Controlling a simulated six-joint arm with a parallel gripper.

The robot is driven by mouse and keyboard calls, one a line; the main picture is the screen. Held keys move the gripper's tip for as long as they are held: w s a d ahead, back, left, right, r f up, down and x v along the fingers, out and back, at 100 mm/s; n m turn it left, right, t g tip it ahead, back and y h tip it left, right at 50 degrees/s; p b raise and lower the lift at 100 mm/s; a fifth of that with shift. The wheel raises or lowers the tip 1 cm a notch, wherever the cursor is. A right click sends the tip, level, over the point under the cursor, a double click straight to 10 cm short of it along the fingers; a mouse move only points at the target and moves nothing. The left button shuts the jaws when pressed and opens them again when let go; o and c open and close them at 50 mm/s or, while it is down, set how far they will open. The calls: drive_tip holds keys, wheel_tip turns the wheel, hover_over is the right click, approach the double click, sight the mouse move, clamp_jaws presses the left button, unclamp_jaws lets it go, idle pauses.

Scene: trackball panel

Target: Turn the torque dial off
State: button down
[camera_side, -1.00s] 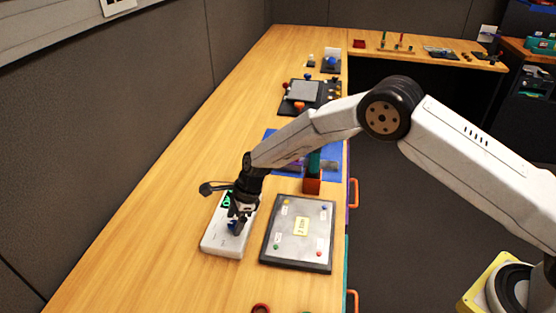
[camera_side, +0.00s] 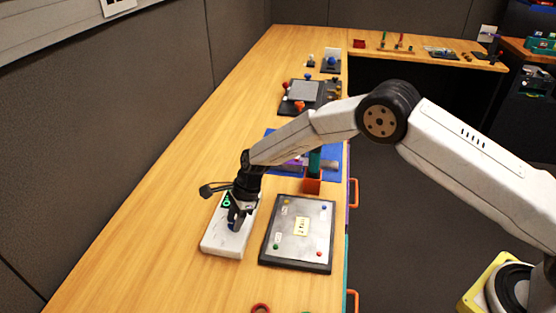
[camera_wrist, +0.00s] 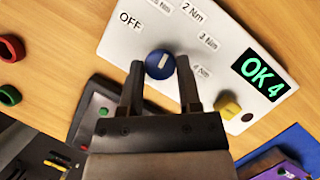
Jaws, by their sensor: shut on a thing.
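The torque dial (camera_wrist: 157,70) is a round blue knob with a white mark, on a white panel (camera_wrist: 125,45). Labels OFF (camera_wrist: 131,20), 2 Nm, 3 Nm and 4 Nm curve around it; one label is cut off at the top. A dark display (camera_wrist: 265,77) reads "OK 4" in green. My gripper (camera_wrist: 160,62) is shut on the dial, one finger at each side. In the side view my gripper (camera_side: 236,222) is over the white panel (camera_side: 221,242) and mostly hides the dial. The mark's exact direction is hard to tell.
A yellow button (camera_wrist: 228,106) sits on the panel near my right finger. A grey board with a dark frame (camera_side: 301,234) lies just right of the panel. Red and green rings (camera_wrist: 10,48) lie on the table. Bare wood is left of the panel.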

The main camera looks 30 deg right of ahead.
drive_tip(key=n+g, duration=0.1)
drive_tip(key=n, duration=0.2)
drive_tip(key=n+g, duration=0.1)
drive_tip(key=n, duration=0.3)
drive_tip(key=shift+w+f+g+h, duration=0.1)
drive_tip(key=shift+w+g+h, duration=0.1)
drive_tip(key=shift+g+h, duration=0.15)
drive_tip(key=n, duration=0.2)
drive_tip(key=n+g+h, duration=0.1)
drive_tip(key=n, duration=0.2)
drive_tip(key=shift+w+h, duration=0.1)
drive_tip(key=shift+h, duration=0.15)
drive_tip(key=shift+n+g, duration=0.25)
drive_tip(key=shift+n, duration=0.35)
drive_tip(key=shift+c, duration=1.5)
unclamp_jaws()
drive_tip(key=shift+a, duration=0.1)
drive_tip(key=shift+w+r, duration=0.1)
drive_tip(key=shift+r, duration=0.1)
drive_tip(key=shift+v, duration=1.5)
wheel_tip(320, 180, up, 7)
